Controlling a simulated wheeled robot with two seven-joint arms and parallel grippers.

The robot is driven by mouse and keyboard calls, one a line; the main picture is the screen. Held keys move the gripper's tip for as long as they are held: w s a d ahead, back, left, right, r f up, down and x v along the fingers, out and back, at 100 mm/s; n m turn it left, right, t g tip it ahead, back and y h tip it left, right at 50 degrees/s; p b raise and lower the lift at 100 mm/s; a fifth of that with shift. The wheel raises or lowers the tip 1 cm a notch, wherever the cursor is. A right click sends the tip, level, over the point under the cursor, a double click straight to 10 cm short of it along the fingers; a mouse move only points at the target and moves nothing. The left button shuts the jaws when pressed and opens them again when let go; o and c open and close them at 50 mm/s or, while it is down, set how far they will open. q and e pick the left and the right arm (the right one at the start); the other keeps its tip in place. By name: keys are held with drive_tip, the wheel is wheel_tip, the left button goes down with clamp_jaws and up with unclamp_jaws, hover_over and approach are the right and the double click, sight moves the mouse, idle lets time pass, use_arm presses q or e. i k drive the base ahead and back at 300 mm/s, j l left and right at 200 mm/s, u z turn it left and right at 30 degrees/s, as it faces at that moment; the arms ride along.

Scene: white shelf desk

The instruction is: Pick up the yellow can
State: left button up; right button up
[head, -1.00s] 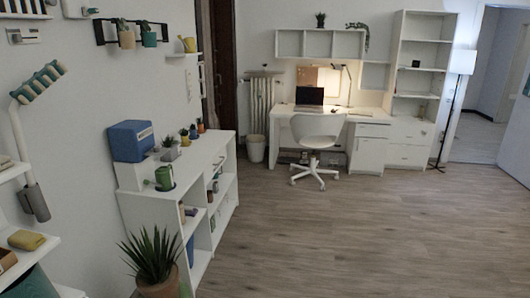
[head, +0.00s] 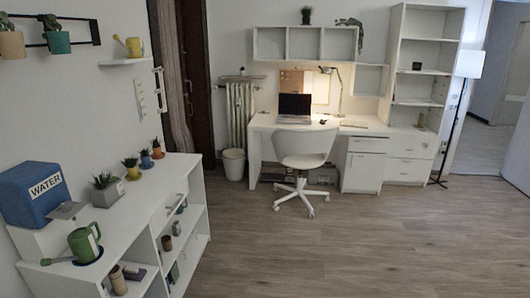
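A small yellow watering can (head: 134,47) stands upright on a small white wall shelf (head: 110,62) in the upper left of the head view. Its thin spout points up and to the left. It is the only yellow can I make out. Neither of my grippers shows in the head view.
A low white cabinet (head: 140,205) along the left wall carries a blue WATER box (head: 32,193), a green watering can (head: 84,243) and several potted plants. A white chair (head: 303,147) stands at the desk (head: 262,122) ahead. The wooden floor (head: 350,245) is clear.

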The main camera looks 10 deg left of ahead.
sight(134, 46)
drive_tip(key=i+u, duration=0.15)
drive_tip(key=i, duration=0.7)
drive_tip(key=i+l+u, duration=0.1)
drive_tip(key=i, duration=0.7)
drive_tip(key=l, duration=0.1)
